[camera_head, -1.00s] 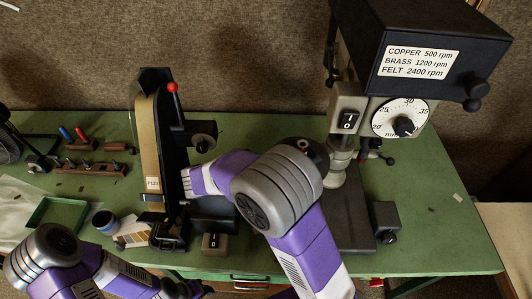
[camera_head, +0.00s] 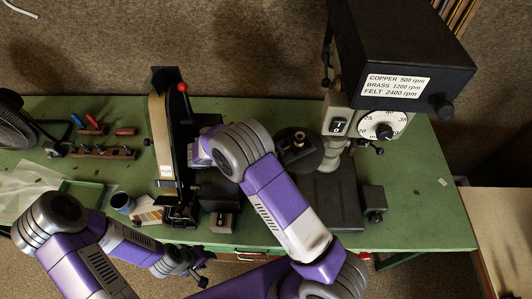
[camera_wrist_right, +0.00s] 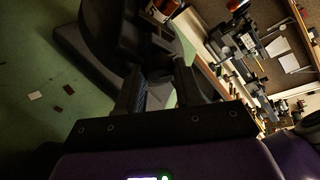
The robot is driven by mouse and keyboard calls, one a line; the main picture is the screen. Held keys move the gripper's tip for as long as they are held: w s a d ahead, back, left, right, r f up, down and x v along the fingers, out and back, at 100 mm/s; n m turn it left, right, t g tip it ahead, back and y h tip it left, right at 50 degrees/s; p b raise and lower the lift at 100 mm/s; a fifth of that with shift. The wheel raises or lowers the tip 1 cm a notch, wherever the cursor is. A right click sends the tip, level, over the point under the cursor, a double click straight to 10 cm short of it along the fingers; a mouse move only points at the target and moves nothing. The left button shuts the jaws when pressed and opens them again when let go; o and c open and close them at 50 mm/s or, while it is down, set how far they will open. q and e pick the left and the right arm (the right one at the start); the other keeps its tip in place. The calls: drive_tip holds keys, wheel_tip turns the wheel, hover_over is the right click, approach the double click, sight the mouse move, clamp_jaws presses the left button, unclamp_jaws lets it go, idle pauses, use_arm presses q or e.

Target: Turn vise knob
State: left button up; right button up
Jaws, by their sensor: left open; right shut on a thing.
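A small dark vise (camera_head: 298,145) with a brownish top sits on the round drill press table (camera_head: 318,163). My right arm comes up from the bottom; its large grey joint is left of the vise and hides the right hand in the head view. In the right wrist view my right gripper (camera_wrist_right: 158,90) has its two dark fingers on a dark part, apparently the vise knob, whose outline is lost in shadow. A coppery cylinder (camera_wrist_right: 160,8) shows beyond. My left gripper (camera_head: 200,272) is open and empty in front of the bench's front edge.
The drill press (camera_head: 420,50) overhangs at the upper right. The belt sander (camera_head: 163,130) stands close left of my right arm. A switch box (camera_head: 224,222), a green tray (camera_head: 82,192) and a fan (camera_head: 12,120) are on the green bench. Its right end is mostly clear.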

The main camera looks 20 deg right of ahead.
drive_tip(key=n+g, duration=0.1)
drive_tip(key=n, duration=0.1)
drive_tip(key=n+g+h, duration=0.1)
drive_tip(key=shift+f+n, duration=0.2)
drive_tip(key=shift+n, duration=0.2)
idle(0.3)
drive_tip(key=o, duration=1)
drive_tip(key=shift+a, duration=0.1)
